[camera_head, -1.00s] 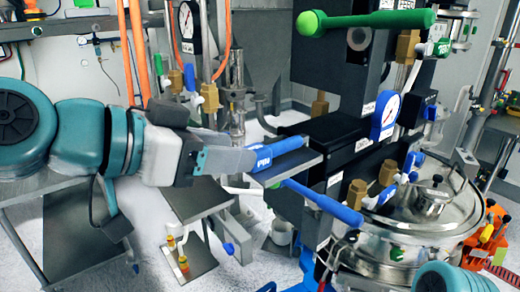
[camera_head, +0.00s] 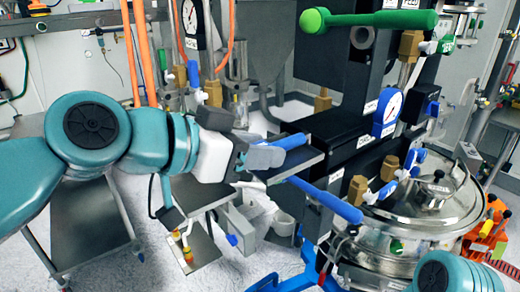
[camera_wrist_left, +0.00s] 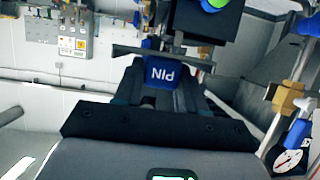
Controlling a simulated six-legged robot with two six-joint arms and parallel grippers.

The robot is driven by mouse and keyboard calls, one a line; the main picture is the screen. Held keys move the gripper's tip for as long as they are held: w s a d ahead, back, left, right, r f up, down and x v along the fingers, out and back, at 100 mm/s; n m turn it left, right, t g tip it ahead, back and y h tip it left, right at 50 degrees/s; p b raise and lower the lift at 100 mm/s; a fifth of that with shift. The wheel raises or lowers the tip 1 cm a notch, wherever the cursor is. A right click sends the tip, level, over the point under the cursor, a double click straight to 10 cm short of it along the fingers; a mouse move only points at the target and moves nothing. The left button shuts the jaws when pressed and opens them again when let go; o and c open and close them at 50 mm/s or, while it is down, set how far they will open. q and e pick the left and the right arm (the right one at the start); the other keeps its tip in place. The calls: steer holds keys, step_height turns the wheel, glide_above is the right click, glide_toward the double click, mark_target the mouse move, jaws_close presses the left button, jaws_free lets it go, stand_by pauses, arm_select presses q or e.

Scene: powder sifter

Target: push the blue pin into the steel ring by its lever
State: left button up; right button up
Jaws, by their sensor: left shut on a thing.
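A blue lever (camera_head: 293,141) stands out from the black block of the sifter, just above a grey plate. My left gripper (camera_head: 264,158) is shut on this blue lever from the left. The fingers cover the lever's near part in the head view. A grey ring (camera_head: 362,38) shows in the black block above, below the green handle; I cannot tell if it is the steel ring. Where the pin meets its ring is hidden. My right gripper is out of view.
A second blue handle (camera_head: 326,200) slants below the plate (camera_head: 290,169). A green handle (camera_head: 370,19) is above. A dial gauge (camera_head: 389,107) and a steel vessel (camera_head: 425,215) stand to the right. A grey cart (camera_head: 88,225) is at the lower left.

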arm_select(q)
steer(key=shift+r, duration=0.45)
steer(key=shift+s+a+r+b, duration=0.1)
steer(key=shift+a+r+b, duration=0.05)
steer(key=shift+r, duration=0.45)
steer(key=shift+s+a+r+b, duration=0.1)
steer(key=shift+r+b, duration=0.05)
steer(key=shift+r, duration=0.4)
steer(key=s+a+b, duration=0.5)
steer(key=s+a, duration=0.4)
steer(key=a, duration=0.4)
steer(key=w+d+f+b, duration=0.3)
steer(key=w+d+f, duration=0.1)
steer(key=f, duration=0.5)
steer(key=w+d+f+b, duration=0.4)
steer(key=d+f, duration=0.3)
steer(key=f, duration=0.1)
steer(key=shift+d+f, duration=0.3)
steer(key=shift+f, duration=0.05)
steer(key=shift+s, duration=0.1)
steer(key=shift+w+d+p, duration=0.2)
steer(key=shift+w+d, duration=0.7)
steer(key=shift+d, duration=0.3)
steer(key=shift+w+d+p, duration=0.15)
steer(key=shift+w+d, duration=0.7)
steer(key=shift+d, duration=0.3)
